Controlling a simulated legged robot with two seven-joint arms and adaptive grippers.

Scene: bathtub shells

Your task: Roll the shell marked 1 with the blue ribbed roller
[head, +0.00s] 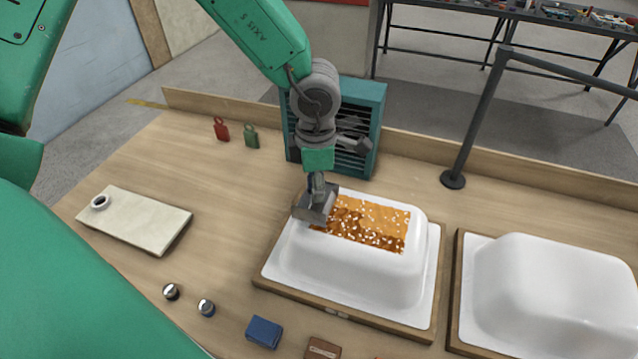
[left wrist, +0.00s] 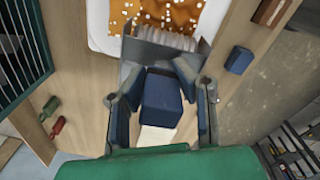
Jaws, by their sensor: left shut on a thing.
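My left gripper (head: 317,184) is shut on the roller's blue handle (left wrist: 160,100), seen between the fingers in the left wrist view. The grey roller head (head: 314,208) is at the upper left end of the middle white shell (head: 350,272); its ribbed edge also shows in the left wrist view (left wrist: 165,40). The head appears to touch the shell, but contact is not certain. An orange-brown patch with white flecks (head: 372,224) covers part of the shell's top. A second shell (head: 550,285), plain white, is at the right. I cannot read any number on either shell. My right gripper is not in view.
A teal slatted cabinet (head: 362,100) stands behind the shell. Red (head: 221,129) and green (head: 251,136) weight-like items stand at the back left. A pale board (head: 140,222), two small knobs and a blue block (head: 264,331) lie left and front. A post (head: 478,120) stands behind.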

